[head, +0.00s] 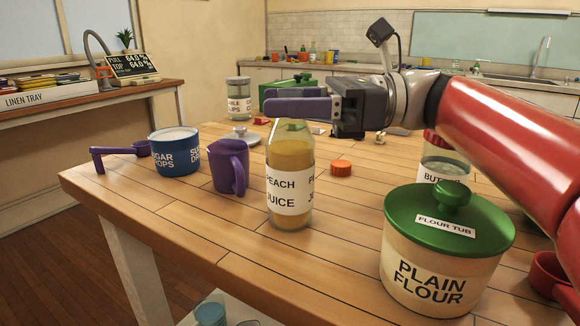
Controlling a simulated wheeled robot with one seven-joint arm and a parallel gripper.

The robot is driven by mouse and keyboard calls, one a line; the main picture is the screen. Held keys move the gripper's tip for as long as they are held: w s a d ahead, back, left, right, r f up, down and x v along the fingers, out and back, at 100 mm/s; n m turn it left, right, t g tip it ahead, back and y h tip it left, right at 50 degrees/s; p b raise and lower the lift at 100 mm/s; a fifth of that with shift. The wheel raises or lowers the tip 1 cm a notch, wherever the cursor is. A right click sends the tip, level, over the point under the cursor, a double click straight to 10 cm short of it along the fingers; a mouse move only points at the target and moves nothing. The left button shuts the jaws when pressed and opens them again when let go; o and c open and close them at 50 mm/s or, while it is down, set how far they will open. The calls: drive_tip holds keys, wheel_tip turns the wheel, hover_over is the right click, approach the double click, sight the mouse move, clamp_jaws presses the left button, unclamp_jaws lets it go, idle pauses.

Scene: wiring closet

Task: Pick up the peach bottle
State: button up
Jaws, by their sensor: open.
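The peach bottle (290,172) is a clear bottle of orange-yellow juice with a white "PEACH JUICE" label. It stands upright on the wooden table near its front edge. My gripper (278,99) has purple fingers pointing left and is open. The fingers are at the height of the bottle's top, and the near finger hides the mouth. I cannot tell whether the neck is between the fingers or behind them. The fingers are not closed on it.
A purple jug (229,167) stands close left of the bottle, beside a blue sugar tub (175,152). An orange cap (341,168) lies to the right. A flour tub (440,262) with a green lid stands front right. Bare table lies between bottle and tub.

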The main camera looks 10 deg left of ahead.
drive_tip(key=shift+x, duration=0.85)
drive_tip(key=shift+c, duration=0.3)
clamp_jaws()
